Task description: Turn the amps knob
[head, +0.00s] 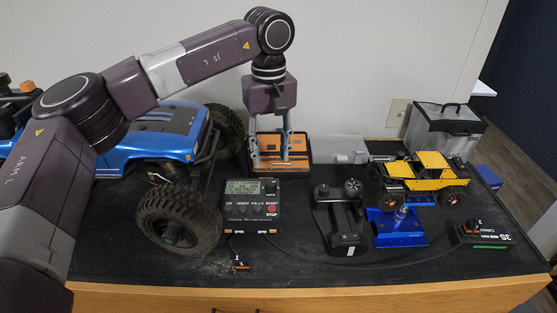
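A black charger box (252,219) lies on the dark bench top, with a lit display (243,187) and a red stop button (271,209). A small dark raised part beside the display may be a knob, but its label is too small to read, so I cannot tell which part is the amps knob. My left gripper (270,164) points down just behind the charger, in front of or over an orange case (297,161). Its two fingers are apart with nothing seen between them. My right gripper is not in view.
A blue crawler with a big tyre (179,220) stands close left of the charger. A black transmitter (341,220) stands to its right. A yellow crawler (430,177) sits on a blue stand (397,229). A cable runs along the front toward a battery (482,235).

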